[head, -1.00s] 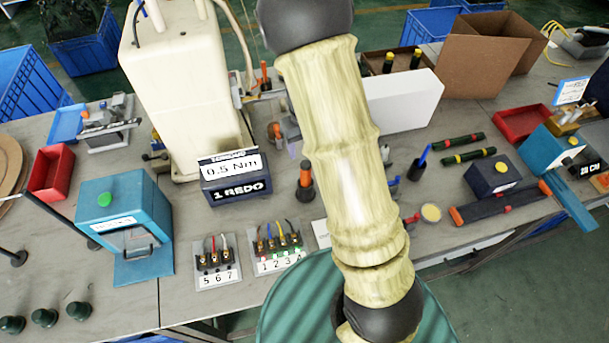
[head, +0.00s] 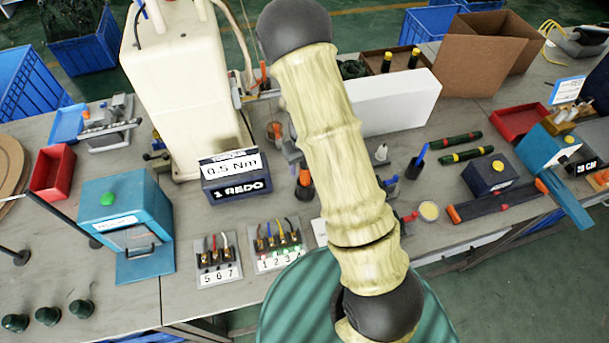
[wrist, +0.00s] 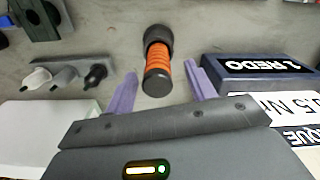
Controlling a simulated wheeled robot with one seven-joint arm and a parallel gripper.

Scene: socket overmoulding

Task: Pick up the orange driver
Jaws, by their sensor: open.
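The orange driver (head: 304,188) stands on the bench right of the torque box, with an orange top and a black lower part. In the wrist view the driver (wrist: 158,70) shows an orange, dark-ridged handle with black ends. My gripper (wrist: 160,76) is open, its two purple fingers apart. The near end of the driver shows in the gap between the fingertips, with bare space on both sides and no visible contact. My arm hides most of the gripper in the head view.
The torque box (head: 235,181), labelled 0.5 Nm and 1 REDO, sits close to one finger; it also shows in the wrist view (wrist: 255,72). A grey holder with small nozzles (wrist: 70,72) lies on the other side. A white box (head: 395,103) stands behind my arm.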

